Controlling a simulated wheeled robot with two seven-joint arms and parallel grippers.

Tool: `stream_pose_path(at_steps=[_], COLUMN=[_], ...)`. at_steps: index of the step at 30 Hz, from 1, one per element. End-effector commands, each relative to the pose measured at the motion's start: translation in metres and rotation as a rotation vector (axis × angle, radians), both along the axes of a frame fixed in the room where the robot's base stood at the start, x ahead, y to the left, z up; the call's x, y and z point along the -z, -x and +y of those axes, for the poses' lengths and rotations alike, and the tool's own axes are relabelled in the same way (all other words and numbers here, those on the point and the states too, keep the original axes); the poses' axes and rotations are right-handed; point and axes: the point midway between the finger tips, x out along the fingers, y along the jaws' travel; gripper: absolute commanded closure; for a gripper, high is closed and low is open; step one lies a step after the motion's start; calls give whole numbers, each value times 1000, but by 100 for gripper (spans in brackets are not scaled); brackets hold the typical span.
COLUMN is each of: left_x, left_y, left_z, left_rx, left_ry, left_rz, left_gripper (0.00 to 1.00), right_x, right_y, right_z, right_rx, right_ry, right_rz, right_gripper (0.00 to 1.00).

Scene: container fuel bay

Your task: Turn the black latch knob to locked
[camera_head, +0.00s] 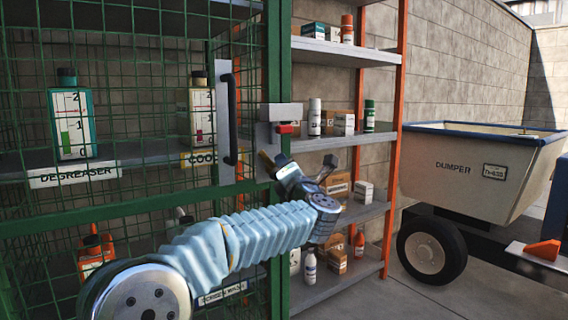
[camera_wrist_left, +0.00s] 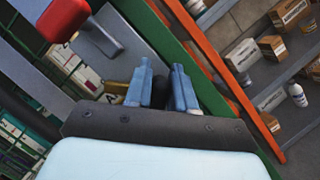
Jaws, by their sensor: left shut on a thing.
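My left gripper (camera_head: 280,163) is at the edge of the green cage door, just below a grey latch box (camera_head: 281,112). In the left wrist view its two blue-grey fingers (camera_wrist_left: 164,88) are shut on a dark piece, which I take for the black latch knob (camera_wrist_left: 160,92). The fingers hide most of the knob, so its turned position cannot be told. A red tab (camera_head: 285,129) sits under the latch box, and it also shows large at the top left of the left wrist view (camera_wrist_left: 64,18). My right gripper is not in view.
A black vertical door handle (camera_head: 229,120) is left of the latch. Behind the mesh stand a degreaser bottle (camera_head: 70,120) and a coolant bottle (camera_head: 196,110). Open orange-post shelves (camera_head: 345,143) with boxes and bottles are right. A dumper (camera_head: 470,175) stands further right.

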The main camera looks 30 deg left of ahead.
Motion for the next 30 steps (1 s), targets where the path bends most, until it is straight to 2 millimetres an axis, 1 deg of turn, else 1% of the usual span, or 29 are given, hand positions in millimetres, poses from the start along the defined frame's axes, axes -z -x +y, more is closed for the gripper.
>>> stream_pose_path(at_steps=[1,6,18,24,30], left_x=[-3,-1,5,9,12], left_y=[-1,-3,-4,-5,-5], left_z=[-1,-2,-3,-3,-3], left_rx=[2,3,4,4,3], left_ry=[-15,-77,-199,-235,-254], left_rz=[43,192,486,572,615], left_gripper=[100,100,100,100,100], right_x=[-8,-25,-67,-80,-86], right_y=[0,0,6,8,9], right_z=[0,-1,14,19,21], right_rx=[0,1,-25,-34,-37], right_ry=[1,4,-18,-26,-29], right_rz=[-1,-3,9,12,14], right_gripper=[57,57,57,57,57])
